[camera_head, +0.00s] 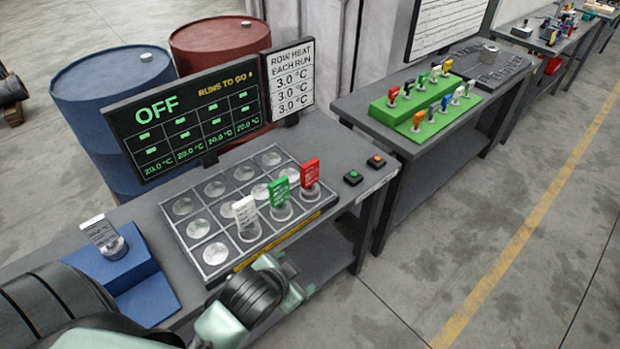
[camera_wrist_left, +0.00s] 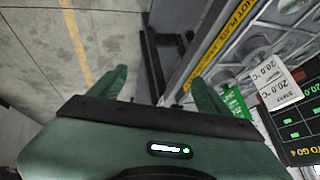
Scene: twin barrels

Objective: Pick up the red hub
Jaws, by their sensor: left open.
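The hub with the red tag (camera_head: 310,174) stands upright on a clear round base in the front right cell of the gridded plate (camera_head: 215,268) on the near table. Left of it stand a hub with a green tag (camera_head: 279,192) and one with a white tag (camera_head: 244,212). My left gripper (camera_head: 284,278) is in front of the table edge, apart from the hubs. In the left wrist view its fingers (camera_wrist_left: 160,92) are spread with nothing between them. The green tag (camera_wrist_left: 236,104) and white tag (camera_wrist_left: 280,88) show to their right; I cannot make out the red tag there.
A dark display panel (camera_head: 185,115) reading OFF stands behind the plate. A blue stepped block (camera_head: 135,285) holds another white-tagged piece at left. Green (camera_head: 352,178) and orange (camera_head: 376,161) buttons sit at the table's right end. A green stand (camera_head: 425,128) with several tagged pieces is on the farther table.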

